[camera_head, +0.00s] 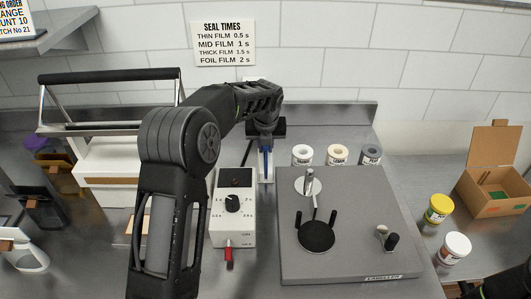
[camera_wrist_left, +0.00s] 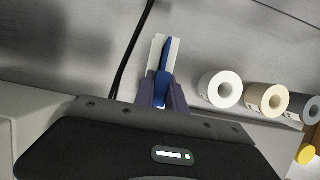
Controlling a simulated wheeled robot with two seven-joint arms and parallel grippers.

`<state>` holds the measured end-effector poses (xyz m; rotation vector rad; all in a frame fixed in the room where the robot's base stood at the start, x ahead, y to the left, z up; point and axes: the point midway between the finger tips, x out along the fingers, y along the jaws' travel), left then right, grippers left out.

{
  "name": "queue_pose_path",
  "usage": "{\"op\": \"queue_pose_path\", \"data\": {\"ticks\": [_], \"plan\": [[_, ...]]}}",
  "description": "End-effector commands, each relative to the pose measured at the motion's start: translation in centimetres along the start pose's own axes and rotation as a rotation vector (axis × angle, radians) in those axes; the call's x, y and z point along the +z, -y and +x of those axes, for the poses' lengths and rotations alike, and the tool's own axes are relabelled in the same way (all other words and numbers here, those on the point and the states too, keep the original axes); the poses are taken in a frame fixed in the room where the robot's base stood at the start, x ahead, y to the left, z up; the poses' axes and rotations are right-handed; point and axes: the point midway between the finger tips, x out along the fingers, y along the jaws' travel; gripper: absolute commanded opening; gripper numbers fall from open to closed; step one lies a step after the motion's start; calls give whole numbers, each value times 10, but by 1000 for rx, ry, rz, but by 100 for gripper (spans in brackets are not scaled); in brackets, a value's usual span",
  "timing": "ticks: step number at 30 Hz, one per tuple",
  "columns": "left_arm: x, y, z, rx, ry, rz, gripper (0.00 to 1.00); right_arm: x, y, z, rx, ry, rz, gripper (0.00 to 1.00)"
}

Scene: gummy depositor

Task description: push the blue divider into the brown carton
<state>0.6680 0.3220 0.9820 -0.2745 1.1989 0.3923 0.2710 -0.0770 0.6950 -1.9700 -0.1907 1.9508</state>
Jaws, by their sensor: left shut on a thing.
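The blue divider (camera_head: 266,165) is a narrow blue piece below my left gripper (camera_head: 265,132) at the back of the counter. In the left wrist view the blue divider (camera_wrist_left: 165,62) lies between the two fingers of the left gripper (camera_wrist_left: 162,88), which is shut on it. A pale narrow holder (camera_wrist_left: 155,50) shows right beside and behind it; I cannot tell whether they touch. The brown carton (camera_head: 490,204) stands open at the far right, lid up, with something green inside. A dark part of my right arm or gripper (camera_head: 495,287) shows at the bottom right corner; its fingers are unclear.
A grey labelled plate (camera_head: 350,255) with black fittings lies between divider and carton. Several rolls (camera_head: 337,154) stand behind it. Yellow (camera_head: 438,209) and white (camera_head: 454,247) jars stand before the carton. A white dial box (camera_head: 233,213) and a white machine (camera_head: 108,160) are to the left.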

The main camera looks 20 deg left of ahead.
Motion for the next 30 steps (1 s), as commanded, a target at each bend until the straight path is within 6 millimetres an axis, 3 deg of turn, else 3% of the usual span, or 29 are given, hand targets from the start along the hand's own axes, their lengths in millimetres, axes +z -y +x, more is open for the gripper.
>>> {"op": "queue_pose_path", "data": {"ticks": [16, 30], "plan": [[1, 0, -2, 0, 0, 0, 0, 0, 0, -1, 0, 0, 0, 36], [8, 0, -21, 0, 0, -1, 0, 0, 6, -17, 0, 0, 0, 36]]}}
